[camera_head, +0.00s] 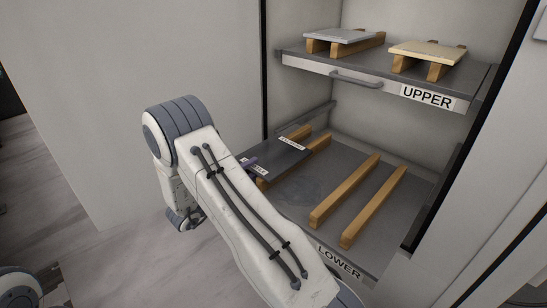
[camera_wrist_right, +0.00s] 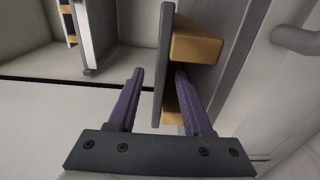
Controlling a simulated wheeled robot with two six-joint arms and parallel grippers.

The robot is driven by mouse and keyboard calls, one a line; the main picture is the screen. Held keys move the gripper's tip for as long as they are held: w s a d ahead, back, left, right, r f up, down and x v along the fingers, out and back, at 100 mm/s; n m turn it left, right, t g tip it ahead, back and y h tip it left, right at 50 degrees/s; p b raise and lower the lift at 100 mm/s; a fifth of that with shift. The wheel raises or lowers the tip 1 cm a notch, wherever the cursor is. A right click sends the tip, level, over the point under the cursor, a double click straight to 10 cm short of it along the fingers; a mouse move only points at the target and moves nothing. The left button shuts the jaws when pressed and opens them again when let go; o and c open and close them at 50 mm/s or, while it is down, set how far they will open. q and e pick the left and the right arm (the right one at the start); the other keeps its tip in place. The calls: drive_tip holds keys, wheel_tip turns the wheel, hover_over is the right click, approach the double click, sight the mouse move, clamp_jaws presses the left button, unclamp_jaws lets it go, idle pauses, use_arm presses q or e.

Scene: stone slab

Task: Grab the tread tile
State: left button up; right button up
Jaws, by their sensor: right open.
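A flat dark grey tile (camera_head: 277,159) with white labels lies on wooden strips at the left of the lower shelf; I take it for the tread tile. My right gripper (camera_head: 249,163) is at its near left edge, mostly hidden behind my arm; only a bit of purple finger shows. In the right wrist view the tile (camera_wrist_right: 162,70) appears edge-on, and my right gripper (camera_wrist_right: 159,71) is open with one purple finger on each side of the edge. A gap shows on the left finger's side; I cannot tell whether the right finger touches. My left gripper is out of view.
Two more wooden strips (camera_head: 346,190) lie bare on the lower shelf (camera_head: 300,196). The upper shelf (camera_head: 375,67) carries a light grey tile (camera_head: 340,36) and a cream tile (camera_head: 428,53) on wooden strips. Cabinet walls stand close on both sides.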

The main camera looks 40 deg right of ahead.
sight(262, 160)
drive_tip(key=shift+w+d, duration=0.25)
drive_tip(key=shift+d, duration=1.1)
drive_tip(key=shift+w+d, duration=0.2)
drive_tip(key=shift+d, duration=1.15)
clamp_jaws()
